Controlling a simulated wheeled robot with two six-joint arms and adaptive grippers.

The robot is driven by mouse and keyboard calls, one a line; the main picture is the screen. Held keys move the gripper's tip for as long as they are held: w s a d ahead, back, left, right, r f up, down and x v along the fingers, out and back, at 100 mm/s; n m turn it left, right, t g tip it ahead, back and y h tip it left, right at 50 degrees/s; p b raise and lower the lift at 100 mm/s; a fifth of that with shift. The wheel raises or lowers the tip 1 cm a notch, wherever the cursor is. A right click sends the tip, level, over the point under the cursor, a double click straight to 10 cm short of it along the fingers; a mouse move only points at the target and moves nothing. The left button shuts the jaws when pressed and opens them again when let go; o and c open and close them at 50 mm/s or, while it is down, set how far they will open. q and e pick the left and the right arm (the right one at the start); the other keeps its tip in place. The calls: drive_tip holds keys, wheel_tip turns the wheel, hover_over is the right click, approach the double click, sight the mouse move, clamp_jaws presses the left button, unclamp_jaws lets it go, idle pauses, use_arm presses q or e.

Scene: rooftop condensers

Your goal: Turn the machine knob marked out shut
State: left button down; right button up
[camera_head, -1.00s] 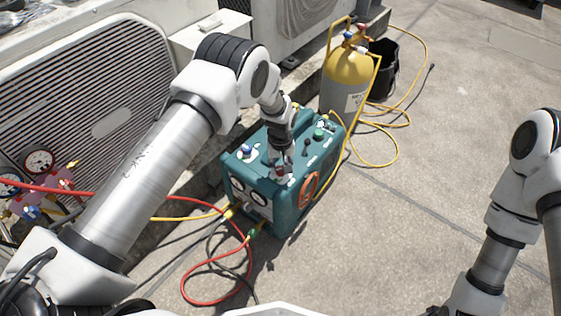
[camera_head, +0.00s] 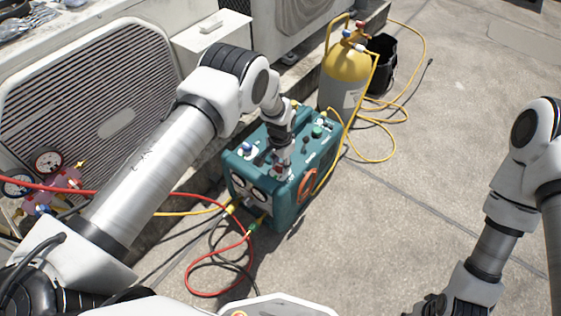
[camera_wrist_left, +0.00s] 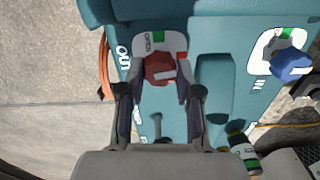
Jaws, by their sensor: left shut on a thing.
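The teal machine (camera_head: 296,207) stands on the roof floor. Its out knob (camera_wrist_left: 158,67) is red with a white pointer stripe, beside the lettering OUT in the left wrist view. The knob's white plate (camera_wrist_left: 155,42) has a green OPEN mark and a red mark at its right edge. The stripe lies slanted, nearly crosswise, on the knob's near side. My left gripper (camera_wrist_left: 160,74) is shut on the red knob, one finger on each side; in the head view it (camera_head: 281,168) hides most of the knob. My right gripper (camera_head: 432,306) is partly in view at the bottom edge, its fingers unclear.
A blue knob (camera_wrist_left: 290,65) marked IN sits on the same machine. A yellow-topped cylinder (camera_head: 345,75) and black bucket (camera_head: 382,65) stand behind it. Red (camera_head: 190,280) and yellow hoses lie around. A gauge set (camera_head: 45,185) is at left. Floor at right is clear.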

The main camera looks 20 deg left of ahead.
sight(281, 165)
use_arm(q)
drive_tip(key=shift+m, duration=0.8)
drive_tip(key=c, duration=0.8)
unclamp_jaws()
wheel_tip(281, 165, up, 12)
drive_tip(key=shift+f, duration=0.1)
